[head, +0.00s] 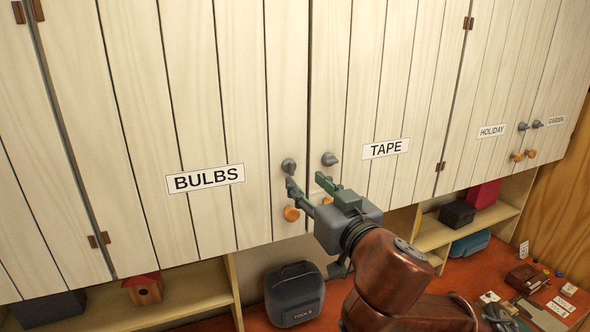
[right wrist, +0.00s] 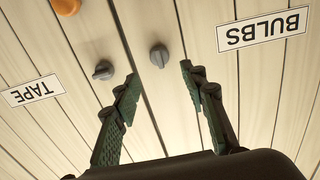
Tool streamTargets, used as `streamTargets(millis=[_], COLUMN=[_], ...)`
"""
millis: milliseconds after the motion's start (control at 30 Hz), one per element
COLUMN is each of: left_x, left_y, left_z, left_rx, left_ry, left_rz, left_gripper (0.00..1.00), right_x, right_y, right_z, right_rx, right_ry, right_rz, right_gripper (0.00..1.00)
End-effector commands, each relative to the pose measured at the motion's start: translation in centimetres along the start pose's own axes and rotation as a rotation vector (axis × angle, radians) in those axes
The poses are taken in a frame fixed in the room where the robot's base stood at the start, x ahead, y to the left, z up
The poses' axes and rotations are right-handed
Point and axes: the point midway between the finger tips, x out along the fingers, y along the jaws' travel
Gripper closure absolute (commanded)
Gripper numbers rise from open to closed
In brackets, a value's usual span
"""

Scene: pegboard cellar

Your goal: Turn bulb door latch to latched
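The bulb door (head: 225,120) is a pale plank door labelled BULBS, and it looks closed. Its grey latch knob (head: 288,165) is near its right edge, above an orange knob (head: 291,213). In the right wrist view, which is upside down, the latch (right wrist: 159,55) appears roughly upright, though its exact angle is hard to tell. My right gripper (head: 308,183) is open and empty, just below the latch in the head view. In the right wrist view its fingertips (right wrist: 159,78) are spread, with the latch ahead between them, apparently untouched. My left gripper is out of view.
The TAPE door (head: 385,100) adjoins on the right, with its own grey latch (head: 330,159) pointing right and an orange knob (right wrist: 67,7). Below are shelves, a dark tool bag (head: 294,294), a birdhouse (head: 143,289) and a red bench top with small items.

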Motion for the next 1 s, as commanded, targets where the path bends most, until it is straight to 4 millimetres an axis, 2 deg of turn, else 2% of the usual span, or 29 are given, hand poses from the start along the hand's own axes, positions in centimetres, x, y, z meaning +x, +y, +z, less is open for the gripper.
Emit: streamTargets(millis=[500, 867, 1000], left_x=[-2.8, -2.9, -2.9], left_y=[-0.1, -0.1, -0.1], left_z=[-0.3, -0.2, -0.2], left_rx=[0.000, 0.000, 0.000], left_ry=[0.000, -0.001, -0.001], left_rz=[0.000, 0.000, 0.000], left_gripper=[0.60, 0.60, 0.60], right_x=[6.8, 7.5, 7.5], right_y=[0.0, 0.0, 0.0], right_z=[-0.3, -0.1, -0.1], right_rx=[0.000, 0.000, 0.000], right_ry=[0.001, 0.002, 0.002], right_rz=[0.002, 0.000, 0.000], right_gripper=[0.61, 0.61, 0.68])
